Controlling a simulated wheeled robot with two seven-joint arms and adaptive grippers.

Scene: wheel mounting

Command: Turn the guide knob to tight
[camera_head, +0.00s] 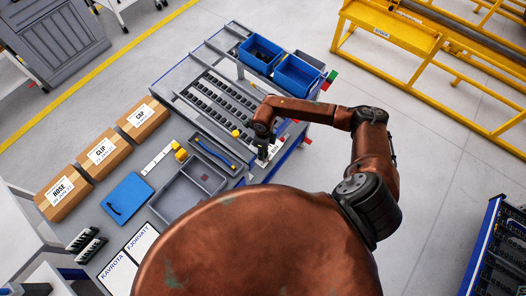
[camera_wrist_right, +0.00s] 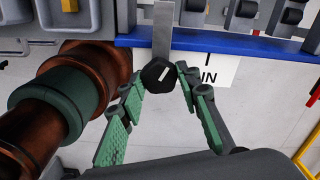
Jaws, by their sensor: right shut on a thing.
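The guide knob (camera_wrist_right: 156,76) is a black faceted knob with a white mark line, at the end of a grey metal strip (camera_wrist_right: 163,30) by the blue table edge in the right wrist view. The white line tilts up to the right. My right gripper (camera_wrist_right: 165,80) has its green-padded fingertips on either side of the knob, shut on it. In the head view my right gripper (camera_head: 262,152) is at the table's right edge, and the knob is hidden there. My left gripper is not in view.
A white label reading "IN" (camera_wrist_right: 209,72) is beside the knob. Blue bins (camera_head: 298,76) stand at the table's far end. Roller rows (camera_head: 222,100), a grey tray (camera_head: 203,174) and cardboard boxes (camera_head: 142,118) are to the left.

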